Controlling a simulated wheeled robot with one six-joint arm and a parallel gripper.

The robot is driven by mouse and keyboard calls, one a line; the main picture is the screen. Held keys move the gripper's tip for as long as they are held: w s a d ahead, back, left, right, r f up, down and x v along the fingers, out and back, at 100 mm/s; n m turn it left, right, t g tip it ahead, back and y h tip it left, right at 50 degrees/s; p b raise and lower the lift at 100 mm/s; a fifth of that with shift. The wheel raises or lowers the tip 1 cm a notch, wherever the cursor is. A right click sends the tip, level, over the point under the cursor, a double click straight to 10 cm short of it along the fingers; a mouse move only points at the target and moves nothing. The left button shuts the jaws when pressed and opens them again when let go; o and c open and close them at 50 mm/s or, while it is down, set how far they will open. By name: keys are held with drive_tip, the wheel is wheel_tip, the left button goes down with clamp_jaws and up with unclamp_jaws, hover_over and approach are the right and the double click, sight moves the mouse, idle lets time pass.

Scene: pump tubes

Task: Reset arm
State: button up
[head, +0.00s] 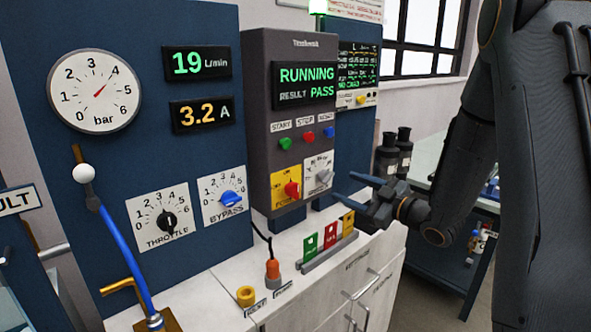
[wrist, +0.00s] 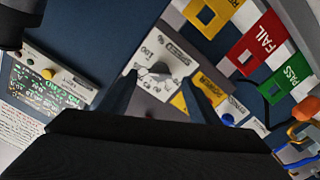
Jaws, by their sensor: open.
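My gripper (head: 346,187) is open and empty in the head view, in front of the right part of the grey test console (head: 262,80). My arm comes in from the right edge and bends down to it. In the wrist view the two dark fingers of my gripper (wrist: 160,85) stand apart with nothing between them. A white dial (wrist: 158,70) shows beyond the fingertips, and a yellow plate (wrist: 206,92) lies behind the right finger. I see no contact with the console.
Green, red and yellow tags (head: 331,233) stand in a rack on the white cabinet (head: 225,290), below my gripper. An orange plug (head: 272,270) and a yellow ring (head: 246,296) are left of them. Dark bottles (head: 388,155) stand behind my gripper. The display reads RUNNING, RESULT PASS.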

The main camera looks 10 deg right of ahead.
drive_tip(key=m+h, duration=0.1)
drive_tip(key=w+f+m+h, duration=0.1)
drive_tip(key=h, duration=0.1)
drive_tip(key=s+a+f+m+g+h, duration=0.1)
drive_tip(key=s+f+m+g+h, duration=0.1)
drive_tip(key=s, duration=0.8)
drive_tip(key=s+a+f+m+g+h, duration=0.2)
drive_tip(key=s+f+m+g, duration=0.2)
drive_tip(key=s+g, duration=0.3)
drive_tip(key=s+a+f+m+g+h, duration=0.1)
drive_tip(key=s+f+m+g+h, duration=0.2)
drive_tip(key=s, duration=1.1)
drive_tip(key=shift+s+a+f+m+g, duration=0.2)
drive_tip(key=shift+s+m+g, duration=0.15)
drive_tip(key=shift+m+g, duration=0.65)
idle(1.3)
